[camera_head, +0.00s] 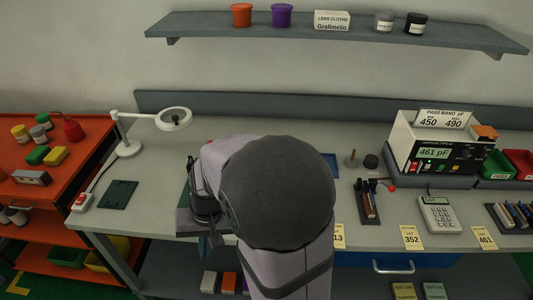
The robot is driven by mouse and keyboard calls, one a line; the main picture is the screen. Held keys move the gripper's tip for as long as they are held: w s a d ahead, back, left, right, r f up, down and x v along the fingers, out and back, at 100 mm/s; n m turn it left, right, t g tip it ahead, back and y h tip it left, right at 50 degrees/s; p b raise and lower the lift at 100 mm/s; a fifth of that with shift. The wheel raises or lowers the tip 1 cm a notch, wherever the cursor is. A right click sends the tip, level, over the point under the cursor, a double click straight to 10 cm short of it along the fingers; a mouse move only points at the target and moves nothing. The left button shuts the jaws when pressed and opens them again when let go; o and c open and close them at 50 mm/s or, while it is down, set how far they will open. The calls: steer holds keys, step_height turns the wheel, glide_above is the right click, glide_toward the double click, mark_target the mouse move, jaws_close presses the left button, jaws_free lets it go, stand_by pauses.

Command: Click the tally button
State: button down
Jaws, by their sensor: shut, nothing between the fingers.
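My gripper (210,240) shows small and dark at the left of my arm, low by the front edge of the bench. It is shut with nothing in it, and my own arm hides part of it. I cannot make out a tally button for certain. A white keypad device (437,214) with a small display lies on the right of the bench, well apart from my gripper. My arm covers the middle of the bench and whatever lies behind it.
A white lamp (128,148) and a dark green mat (118,194) are on the left. A meter (432,145) reading 461 pF stands at the back right. A rack of probes (368,205) lies right of my arm. A shelf (330,30) spans the wall above.

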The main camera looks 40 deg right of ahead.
steer(key=w+d+r+m+t+p, duration=0.2)
steer(key=w+d+r+m+p, duration=0.1)
steer(key=w+d+m, duration=0.4)
steer(key=w+d+r+m+t+p, duration=0.25)
steer(key=w+d+r+m, duration=0.2)
steer(key=w+d, duration=0.4)
steer(key=w+d+r+m+t+h+p, duration=0.1)
steer(key=d+m, duration=0.4)
steer(key=d, duration=0.5)
steer(key=d+r+m+t+h+p, duration=0.1)
steer(key=d+m, duration=0.4)
steer(key=d, duration=0.6)
steer(key=shift+w+r+t+p, duration=0.4)
steer(key=shift+r+t+p, duration=0.1)
steer(key=shift+t+p, duration=0.3)
steer(key=shift+f, duration=0.1)
step_height(320, 180, down, 7)
steer(key=b, duration=0.6)
steer(key=shift+a+f, duration=0.1)
steer(key=shift+f+b, duration=0.7)
steer(key=shift+f, duration=0.1)
steer(key=shift+f+b, duration=0.35)
steer(key=shift+b, duration=0.15)
